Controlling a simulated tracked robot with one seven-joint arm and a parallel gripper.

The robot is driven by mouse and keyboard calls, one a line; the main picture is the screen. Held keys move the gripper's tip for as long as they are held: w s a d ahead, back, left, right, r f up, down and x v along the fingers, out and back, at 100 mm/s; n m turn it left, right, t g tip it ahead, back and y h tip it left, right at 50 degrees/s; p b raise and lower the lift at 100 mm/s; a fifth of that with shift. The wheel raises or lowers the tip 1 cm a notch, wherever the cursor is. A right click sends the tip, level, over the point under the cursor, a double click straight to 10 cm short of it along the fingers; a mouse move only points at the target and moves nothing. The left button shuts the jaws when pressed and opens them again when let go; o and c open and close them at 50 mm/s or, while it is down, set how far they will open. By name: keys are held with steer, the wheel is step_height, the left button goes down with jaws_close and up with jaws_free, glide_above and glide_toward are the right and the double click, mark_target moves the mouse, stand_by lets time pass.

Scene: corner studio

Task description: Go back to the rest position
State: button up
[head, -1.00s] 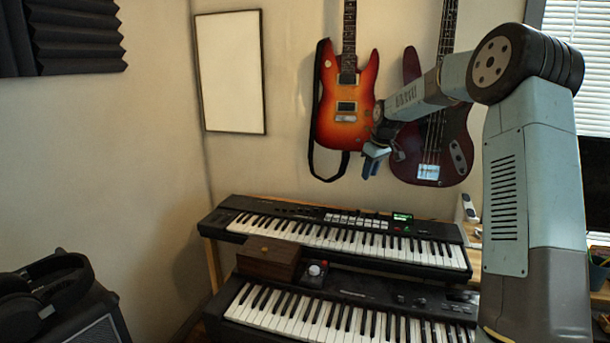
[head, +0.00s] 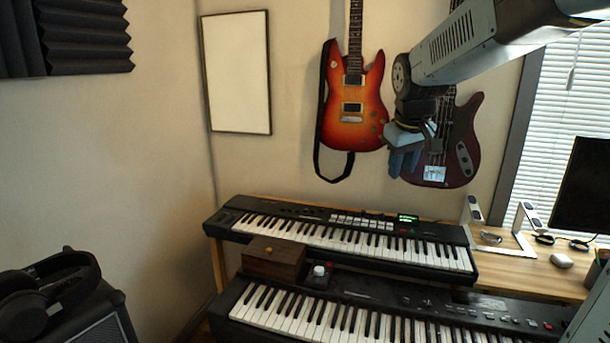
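My gripper (head: 404,162) hangs in the air in the head view, in front of the dark red bass guitar and just right of the sunburst guitar's body. Its fingers point downward and look close together, but the angle does not show whether there is a gap between them. I see nothing hanging from it. My arm reaches in from the upper right, raised well above the keyboards.
A sunburst guitar (head: 352,105) and a dark red bass (head: 462,140) hang on the wall. Two keyboards (head: 345,240) (head: 350,312) stand below, with a wooden box (head: 273,259) on the lower one. A desk (head: 520,272) with a monitor (head: 585,185) is at right. Headphones (head: 45,295) lie at lower left.

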steer(key=s+d+f+m, duration=0.1)
steer(key=s+f+m, duration=0.1)
steer(key=s, duration=0.9)
steer(key=s+d+f+m+t, duration=0.1)
steer(key=s+f, duration=0.1)
steer(key=s, duration=0.9)
steer(key=shift+m+y, duration=0.4)
steer(key=shift+f, duration=0.1)
